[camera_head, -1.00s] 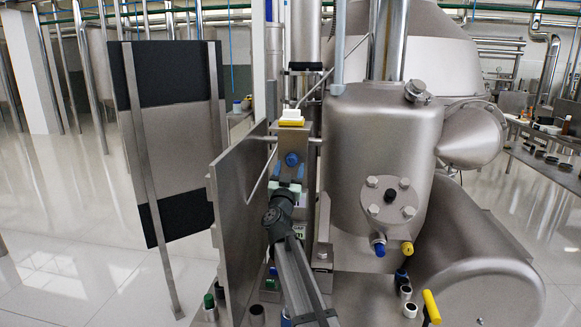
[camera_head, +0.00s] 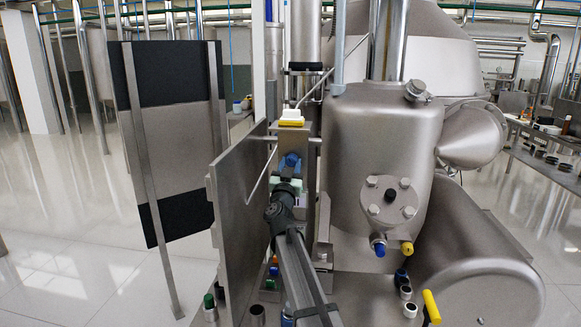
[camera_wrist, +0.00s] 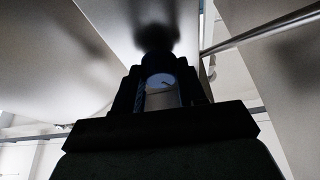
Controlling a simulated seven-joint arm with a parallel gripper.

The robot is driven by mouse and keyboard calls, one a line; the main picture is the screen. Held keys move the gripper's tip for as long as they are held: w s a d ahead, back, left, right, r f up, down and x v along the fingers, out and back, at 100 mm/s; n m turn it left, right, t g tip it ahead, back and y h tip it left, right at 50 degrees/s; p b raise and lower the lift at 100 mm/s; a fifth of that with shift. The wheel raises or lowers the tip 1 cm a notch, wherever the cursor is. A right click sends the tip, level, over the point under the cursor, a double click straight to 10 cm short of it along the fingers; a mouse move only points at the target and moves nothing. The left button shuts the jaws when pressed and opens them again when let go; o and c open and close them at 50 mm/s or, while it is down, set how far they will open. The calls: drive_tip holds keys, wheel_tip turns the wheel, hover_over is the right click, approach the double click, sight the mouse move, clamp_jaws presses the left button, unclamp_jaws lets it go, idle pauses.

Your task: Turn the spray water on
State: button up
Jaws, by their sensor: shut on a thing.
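A blue knob (camera_head: 291,164) sits on a narrow upright metal plate (camera_head: 292,138) left of the rounded steel tank. My gripper (camera_head: 288,182) reaches up to it from below, and its jaws are closed on the knob's lower part. In the wrist view my gripper (camera_wrist: 162,88) shows as two dark fingers around a dark, backlit knob (camera_wrist: 157,40). The wrist view is too dark to show its colour or marks. The contact itself is partly hidden by the gripper in the head view.
A large steel panel (camera_head: 240,195) stands close on the left of my arm. The steel tank (camera_head: 372,135) is close on the right. A yellow-and-white piece (camera_head: 291,118) is above the plate. Several small coloured knobs are on the surface below, including a green one (camera_head: 209,301).

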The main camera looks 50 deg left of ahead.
drive_tip(key=shift+c, duration=0.4)
drive_tip(key=shift+m, duration=0.4)
drive_tip(key=shift+a+m+t+h, duration=0.1)
drive_tip(key=shift+m+t+h, duration=0.3)
drive_tip(key=shift+m, duration=0.4)
drive_tip(key=shift+s+m+t+h, duration=0.1)
drive_tip(key=shift+m+t+h, duration=0.2)
drive_tip(key=shift+m+h, duration=0.8)
drive_tip(key=shift+m+t+h, duration=0.3)
drive_tip(key=shift+m, duration=1.6)
drive_tip(key=o, duration=1)
drive_tip(key=shift+o, duration=0.2)
drive_tip(key=v, duration=1.2)
